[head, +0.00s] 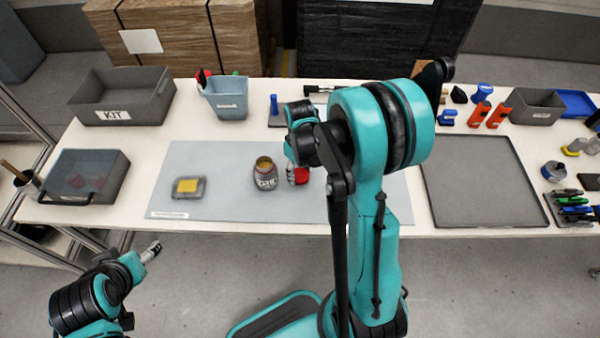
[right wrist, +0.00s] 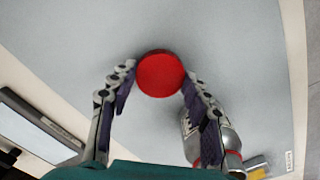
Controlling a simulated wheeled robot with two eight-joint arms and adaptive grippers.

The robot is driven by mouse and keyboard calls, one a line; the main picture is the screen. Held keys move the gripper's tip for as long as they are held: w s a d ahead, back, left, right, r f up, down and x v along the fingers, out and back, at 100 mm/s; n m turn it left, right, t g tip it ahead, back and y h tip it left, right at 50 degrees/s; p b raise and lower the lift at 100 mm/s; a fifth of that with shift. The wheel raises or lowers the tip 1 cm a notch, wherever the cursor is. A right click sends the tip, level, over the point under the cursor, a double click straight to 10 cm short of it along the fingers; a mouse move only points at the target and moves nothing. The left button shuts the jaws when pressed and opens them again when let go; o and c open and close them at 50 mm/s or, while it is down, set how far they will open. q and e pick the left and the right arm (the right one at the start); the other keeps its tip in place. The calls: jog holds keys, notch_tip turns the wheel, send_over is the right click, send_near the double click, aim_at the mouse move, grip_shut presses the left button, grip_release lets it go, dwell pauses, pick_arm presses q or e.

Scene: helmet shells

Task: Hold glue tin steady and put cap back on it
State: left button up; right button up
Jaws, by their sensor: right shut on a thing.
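The glue tin (head: 265,175) stands upright and open on the grey mat, with a yellowish inside showing. The red cap (head: 300,175) is just right of it in the head view. In the right wrist view the cap (right wrist: 160,74) is between the fingertips of my right gripper (right wrist: 159,78), which is shut on it. The tin (right wrist: 222,136) shows there behind the right finger, partly hidden. In the head view my right arm hides most of the right gripper. My left gripper (head: 151,252) is off the table's front edge, away from the tin; its jaw opening is unclear.
A grey item with a yellow top (head: 188,187) lies on the mat (head: 225,200) left of the tin. A dark tray (head: 483,180) is at right.

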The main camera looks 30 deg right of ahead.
aim_at(301, 177)
jog(key=r+p, duration=0.1)
jog(key=r, duration=0.1)
jog(key=s+r+p, duration=0.1)
jog(key=r, duration=0.1)
jog(key=shift+a+r, duration=0.1)
jog(key=shift+a, duration=0.05)
jog(key=s+a+r+p, duration=0.1)
jog(key=s+r, duration=0.1)
jog(key=s, duration=0.1)
jog(key=s+a+r+p, duration=0.1)
jog(key=s+r, duration=0.1)
jog(key=s, duration=0.1)
jog(key=s+a+r+p, duration=0.1)
jog(key=s+r, duration=0.1)
jog(key=s, duration=0.2)
jog(key=shift+s+a, duration=0.1)
jog(key=shift+a, duration=0.1)
